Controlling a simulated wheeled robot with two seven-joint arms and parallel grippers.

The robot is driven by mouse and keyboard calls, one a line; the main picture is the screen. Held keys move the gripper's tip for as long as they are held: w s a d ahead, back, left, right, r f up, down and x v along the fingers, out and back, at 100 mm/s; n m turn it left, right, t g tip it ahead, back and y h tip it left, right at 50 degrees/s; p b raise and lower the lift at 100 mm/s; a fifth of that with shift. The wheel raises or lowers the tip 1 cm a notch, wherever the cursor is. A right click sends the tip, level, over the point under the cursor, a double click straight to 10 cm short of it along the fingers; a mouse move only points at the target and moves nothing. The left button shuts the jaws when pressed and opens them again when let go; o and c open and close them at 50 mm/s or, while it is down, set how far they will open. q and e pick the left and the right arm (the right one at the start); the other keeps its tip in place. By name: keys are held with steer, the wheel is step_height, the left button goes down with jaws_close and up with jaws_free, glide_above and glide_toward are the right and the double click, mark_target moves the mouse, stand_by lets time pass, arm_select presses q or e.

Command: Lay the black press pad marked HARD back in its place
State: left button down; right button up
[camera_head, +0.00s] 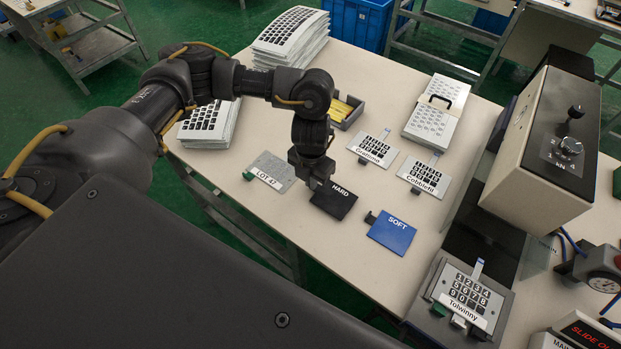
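The black press pad marked HARD (335,202) shows flat near the middle of the table (262,224), its white lettering facing up. My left gripper (317,182) points down at the pad's upper left edge and hides that corner. The fingertips are too small and dark to tell whether they are shut on the pad. Whether the pad rests on the table or hangs just above it is also unclear. The blue pad marked SOFT (391,233) lies to its lower right, with a small dark block at its left edge. My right gripper is not in view.
A LOT 47 plate (271,172) lies left of the gripper. Keypads Gramma (374,147), Cobalchi (423,175) and Tolwinny (468,299) lie to the right, Tolwinny in a grey fixture. A beige press (541,150) stands at the right.

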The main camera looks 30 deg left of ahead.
arm_select(q)
steer(key=shift+f+b, duration=0.3)
steer(key=shift+f, duration=0.15)
stand_by(0.4)
steer(key=c, duration=1.5)
jaws_free()
steer(key=shift+c, duration=0.2)
step_height(320, 180, up, 11)
steer(key=shift+f, duration=0.1)
